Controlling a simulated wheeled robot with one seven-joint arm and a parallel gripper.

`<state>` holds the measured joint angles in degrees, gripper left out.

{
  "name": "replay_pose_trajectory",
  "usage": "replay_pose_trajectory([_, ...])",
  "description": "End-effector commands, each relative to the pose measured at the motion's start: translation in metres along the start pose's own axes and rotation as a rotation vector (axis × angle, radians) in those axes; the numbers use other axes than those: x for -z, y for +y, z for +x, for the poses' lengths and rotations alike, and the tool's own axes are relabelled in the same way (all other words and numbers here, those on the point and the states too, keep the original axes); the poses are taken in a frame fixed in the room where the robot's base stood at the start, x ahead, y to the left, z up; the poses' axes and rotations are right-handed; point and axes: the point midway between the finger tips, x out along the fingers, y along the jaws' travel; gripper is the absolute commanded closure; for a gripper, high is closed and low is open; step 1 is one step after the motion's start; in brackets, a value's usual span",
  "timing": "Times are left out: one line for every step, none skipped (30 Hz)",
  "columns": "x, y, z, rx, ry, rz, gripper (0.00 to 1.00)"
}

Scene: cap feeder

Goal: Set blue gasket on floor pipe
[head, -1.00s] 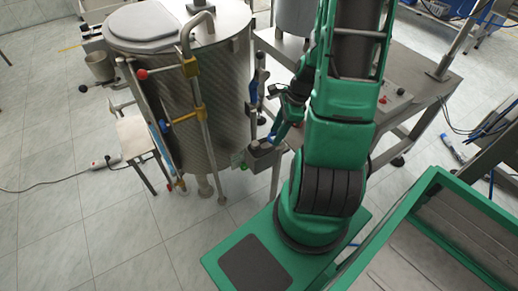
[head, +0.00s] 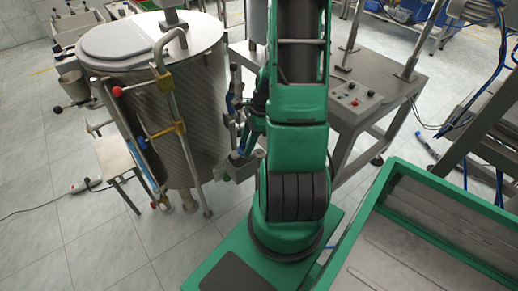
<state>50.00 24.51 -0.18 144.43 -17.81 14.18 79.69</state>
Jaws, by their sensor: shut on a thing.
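My gripper (head: 240,163) is low beside the right side of a large steel tank (head: 195,110), partly hidden by my green arm. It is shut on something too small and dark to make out. I cannot pick out the blue gasket for certain. A thin upright pipe (head: 188,160) with yellow fittings runs down the tank's front to near the floor. I cannot tell whether it is the floor pipe.
A steel table (head: 365,95) with a small control panel stands right of my arm. A green-rimmed bin (head: 400,205) is at lower right. A small stool (head: 115,155) stands left of the tank. Tiled floor is open at lower left.

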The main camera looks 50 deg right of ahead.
Motion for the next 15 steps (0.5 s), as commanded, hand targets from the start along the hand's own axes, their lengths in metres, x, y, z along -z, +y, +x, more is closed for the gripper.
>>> replay_pose_trajectory([0.01, -0.007, 0.004, -0.001, 0.0, 0.006, 0.86])
replay_pose_trajectory([0.016, -0.011, 0.006, -0.001, 0.0, 0.005, 0.86])
replay_pose_trajectory([0.023, -0.016, 0.009, -0.001, 0.0, 0.005, 0.86])
replay_pose_trajectory([0.028, -0.02, 0.011, -0.001, 0.0, 0.005, 0.86])
replay_pose_trajectory([0.034, -0.024, 0.013, -0.001, 0.0, 0.005, 0.86])
replay_pose_trajectory([0.041, -0.029, 0.016, -0.001, -0.001, 0.005, 0.86])
replay_pose_trajectory([0.046, -0.033, 0.018, -0.002, -0.001, 0.005, 0.86])
replay_pose_trajectory([0.051, -0.036, 0.02, -0.001, -0.001, 0.004, 0.86])
replay_pose_trajectory([0.058, -0.042, 0.023, -0.001, -0.001, 0.004, 0.86])
replay_pose_trajectory([0.062, -0.045, 0.025, -0.001, 0.0, 0.004, 0.86])
replay_pose_trajectory([0.067, -0.048, 0.026, -0.001, 0.0, 0.004, 0.86])
replay_pose_trajectory([0.072, -0.052, 0.028, 0.0, 0.0, 0.003, 0.86])
replay_pose_trajectory([0.075, -0.054, 0.029, 0.0, 0.0, 0.003, 0.86])
replay_pose_trajectory([0.078, -0.057, 0.03, 0.0, 0.0, 0.002, 0.86])
replay_pose_trajectory([0.081, -0.059, 0.032, 0.0, 0.0, 0.002, 0.86])
